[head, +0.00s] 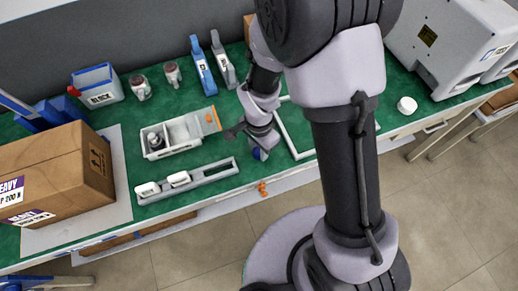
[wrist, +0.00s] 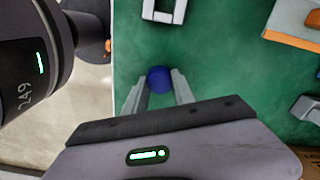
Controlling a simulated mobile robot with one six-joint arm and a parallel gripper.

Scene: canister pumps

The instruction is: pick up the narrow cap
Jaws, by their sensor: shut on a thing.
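A small round blue cap (wrist: 159,79) sits between the fingertips of my gripper (wrist: 157,82) in the wrist view. My gripper is shut on it, with a grey finger on each side. In the head view my gripper (head: 260,148) is low over the green bench top, right of the grey slotted rack, and a bit of the blue cap (head: 258,155) shows at its tip. I take this blue piece for the narrow cap. Its underside is hidden, so I cannot tell whether it touches the bench.
A slotted rack (head: 212,174) with white pieces and a compartment tray (head: 182,149) stand left of my gripper. A white frame (head: 296,150) lies close on the right. A cardboard box (head: 55,177) fills the left. A white round piece (head: 407,105) lies far right.

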